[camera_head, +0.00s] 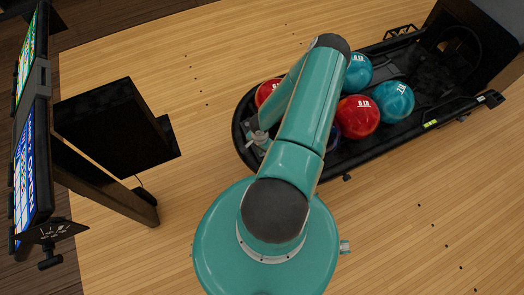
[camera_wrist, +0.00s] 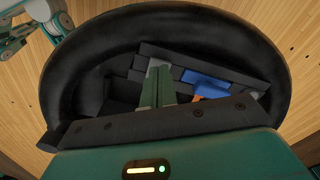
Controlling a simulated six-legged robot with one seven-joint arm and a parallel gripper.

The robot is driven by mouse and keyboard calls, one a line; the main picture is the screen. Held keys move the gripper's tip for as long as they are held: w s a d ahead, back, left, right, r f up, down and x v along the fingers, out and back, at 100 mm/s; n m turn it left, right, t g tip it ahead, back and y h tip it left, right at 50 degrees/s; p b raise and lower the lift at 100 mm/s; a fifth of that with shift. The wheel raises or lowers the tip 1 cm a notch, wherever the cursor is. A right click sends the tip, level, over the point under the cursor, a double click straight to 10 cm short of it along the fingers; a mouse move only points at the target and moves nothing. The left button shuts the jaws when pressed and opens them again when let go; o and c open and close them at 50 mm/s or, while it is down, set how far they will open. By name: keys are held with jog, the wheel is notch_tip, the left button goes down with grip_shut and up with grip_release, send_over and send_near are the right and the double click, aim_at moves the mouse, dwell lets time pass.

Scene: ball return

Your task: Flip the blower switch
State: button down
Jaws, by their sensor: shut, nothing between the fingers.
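No blower switch can be clearly made out in either view. The black ball return (camera_head: 408,137) runs from the middle to the upper right of the head view, with its rounded end partly behind my arm. In the wrist view, a dark curved rim (camera_wrist: 150,20), probably that rounded end, lies beyond my gripper (camera_wrist: 157,75). My gripper's greenish-grey fingers are together and empty. A small blue patch (camera_wrist: 206,79) and an orange patch (camera_wrist: 212,91) show just right of the fingers; I cannot tell what they are, or whether the fingers touch anything.
On the return lie a red ball (camera_head: 358,117), a teal ball (camera_head: 394,100) and another teal ball (camera_head: 357,72); a red ball (camera_head: 266,91) lies left of my arm. A screen post (camera_head: 110,195) stands at left. Wooden floor (camera_head: 430,235) is clear at lower right.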

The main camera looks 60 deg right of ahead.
jog(key=shift+f, duration=0.75)
dwell(0.3)
jog(key=shift+r, duration=3.55)
